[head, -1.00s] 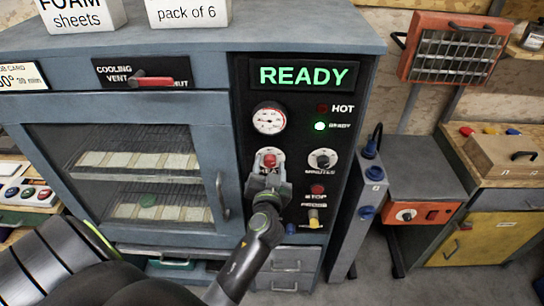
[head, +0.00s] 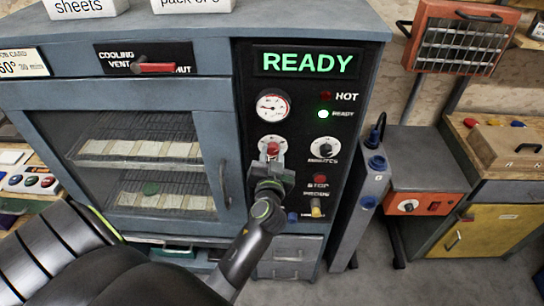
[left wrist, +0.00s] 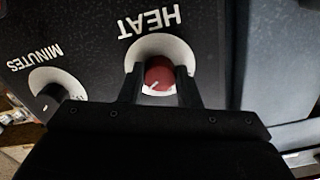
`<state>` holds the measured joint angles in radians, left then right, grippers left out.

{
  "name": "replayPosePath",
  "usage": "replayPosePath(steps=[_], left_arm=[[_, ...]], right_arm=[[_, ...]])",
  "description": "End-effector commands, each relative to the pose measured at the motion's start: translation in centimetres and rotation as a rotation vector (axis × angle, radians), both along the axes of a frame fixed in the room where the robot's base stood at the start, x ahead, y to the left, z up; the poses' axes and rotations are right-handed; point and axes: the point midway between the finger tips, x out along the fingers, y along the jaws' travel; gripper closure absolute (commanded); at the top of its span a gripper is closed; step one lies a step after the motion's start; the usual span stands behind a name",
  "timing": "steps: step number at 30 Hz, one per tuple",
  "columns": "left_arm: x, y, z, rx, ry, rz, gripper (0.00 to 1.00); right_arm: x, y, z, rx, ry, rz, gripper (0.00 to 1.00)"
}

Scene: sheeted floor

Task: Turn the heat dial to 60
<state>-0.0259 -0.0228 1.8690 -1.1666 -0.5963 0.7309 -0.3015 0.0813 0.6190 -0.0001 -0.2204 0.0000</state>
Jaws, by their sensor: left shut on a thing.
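The heat dial (head: 272,148) is a red knob on a white round plate on the oven's black control panel. My left gripper (head: 272,158) is shut on it, one finger on each side. In the left wrist view, the red heat dial (left wrist: 158,73) sits between the dark fingers of my left gripper (left wrist: 162,84), under the upside-down HEAT label (left wrist: 150,20). A white pointer line on the knob points to the lower left in that picture. Scale numbers around the dial are not readable. My right gripper is not in view.
The minutes dial (head: 324,149) is beside the heat dial, with the red stop button (head: 320,180) below it. A gauge (head: 273,107) and a green READY display (head: 305,64) are above. The oven door handle (head: 224,184) stands out to the left.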

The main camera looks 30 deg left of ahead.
Motion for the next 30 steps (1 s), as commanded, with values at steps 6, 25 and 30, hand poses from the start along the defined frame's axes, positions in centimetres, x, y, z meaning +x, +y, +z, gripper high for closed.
replayPosePath(steps=[6,25,30], left_arm=[[0.0,0.0,-0.6,-0.100,-0.066,0.000,0.93],[0.1,-0.1,-0.4,-0.587,-0.365,-0.002,0.93],[0.1,-0.1,-0.3,-0.697,-0.431,-0.001,0.93]], right_arm=[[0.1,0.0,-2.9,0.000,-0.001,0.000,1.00],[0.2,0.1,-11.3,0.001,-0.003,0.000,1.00],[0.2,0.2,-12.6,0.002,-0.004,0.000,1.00]])
